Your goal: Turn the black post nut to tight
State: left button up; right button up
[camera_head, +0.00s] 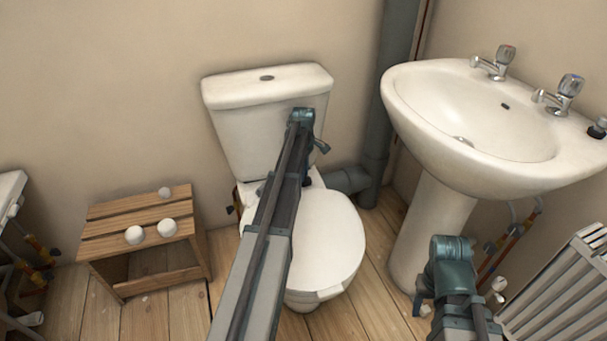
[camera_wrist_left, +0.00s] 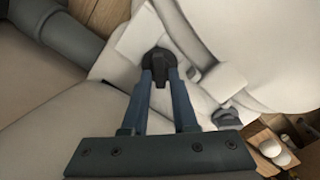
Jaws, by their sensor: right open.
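The black post nut (camera_wrist_left: 158,60) shows in the left wrist view, a round dark knob with a short tab, on a pale bracket at the toilet's hinge end. My left gripper (camera_wrist_left: 159,75) reaches it with one finger on each side of the tab. Whether the fingers press on it cannot be told. In the head view my left arm covers that part of the toilet (camera_head: 330,240) and hides the nut. A second dark nut (camera_wrist_left: 228,118) shows at the right in the wrist view. My right gripper (camera_head: 450,262) is open and apart, near the sink pedestal.
The cistern (camera_head: 265,120) stands behind my left arm. A grey pipe (camera_head: 397,85) runs down the wall beside it. The sink (camera_head: 475,120) and radiator (camera_head: 565,285) crowd the right. A wooden stool (camera_head: 140,230) with white balls stands at the left.

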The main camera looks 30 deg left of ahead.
pick_arm(q)
grip_shut()
jog(key=shift+m, duration=0.3)
jog(key=m, duration=0.3)
jog(key=shift+w, duration=0.1)
jog(key=m, duration=0.4)
jog(key=shift+w, duration=0.1)
jog(key=m, duration=0.5)
jog(key=shift+w+d+m, duration=0.1)
jog(key=shift+d+m, duration=0.05)
jog(key=shift+m, duration=0.25)
jog(key=m, duration=0.4)
jog(key=shift+d, duration=0.1)
jog(key=shift+m, duration=0.3)
